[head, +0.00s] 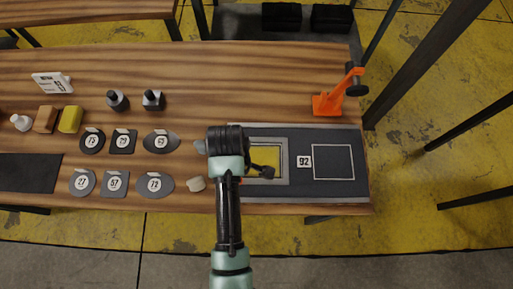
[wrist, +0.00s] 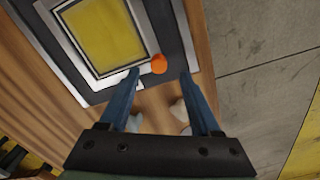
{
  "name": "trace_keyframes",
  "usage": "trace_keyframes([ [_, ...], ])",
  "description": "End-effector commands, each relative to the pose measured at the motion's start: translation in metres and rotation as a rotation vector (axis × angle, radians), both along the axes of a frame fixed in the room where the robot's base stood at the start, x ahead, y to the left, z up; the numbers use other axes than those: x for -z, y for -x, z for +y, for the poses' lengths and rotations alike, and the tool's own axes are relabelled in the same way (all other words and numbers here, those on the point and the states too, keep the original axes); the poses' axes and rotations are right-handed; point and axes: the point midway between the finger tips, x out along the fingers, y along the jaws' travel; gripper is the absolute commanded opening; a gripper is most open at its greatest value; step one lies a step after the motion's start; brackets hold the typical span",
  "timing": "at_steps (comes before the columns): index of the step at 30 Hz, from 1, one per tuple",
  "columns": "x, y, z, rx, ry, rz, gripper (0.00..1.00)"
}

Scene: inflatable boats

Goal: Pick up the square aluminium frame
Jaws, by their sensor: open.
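The square aluminium frame (head: 285,166) is a flat grey square border around a yellow middle. It lies on the dark mat (head: 340,188) at the right end of the table. My arm and gripper hide its left part in the head view. In the wrist view the frame (wrist: 112,77) lies beyond and to the left of my fingertips. My gripper (wrist: 161,74) is open, with its two blue fingers apart and no frame between them. A small orange round thing (wrist: 159,64) shows between the fingertips; I cannot tell what it belongs to.
An orange stand (head: 328,103) is at the back right. A card marked 92 (head: 304,161) and a white square outline lie right of the frame. Several numbered dark patches (head: 115,183), two dark bottles (head: 153,100) and a yellow block (head: 70,120) are to the left. Pale pieces (head: 196,184) lie near my gripper.

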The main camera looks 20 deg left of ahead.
Motion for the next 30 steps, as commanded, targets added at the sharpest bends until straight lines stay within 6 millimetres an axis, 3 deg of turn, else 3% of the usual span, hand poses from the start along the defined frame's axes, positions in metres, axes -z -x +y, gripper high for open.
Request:
trace_keyframes([
  [7, 0.035, 0.0, -0.005, 0.002, 0.001, 0.003, 0.64],
  [17, 0.042, -0.001, -0.004, 0.001, 0.0, 0.0, 0.64],
  [27, 0.041, -0.001, -0.004, 0.001, 0.0, 0.0, 0.03],
  [30, 0.041, -0.001, -0.004, 0.001, 0.0, 0.0, 0.0],
])
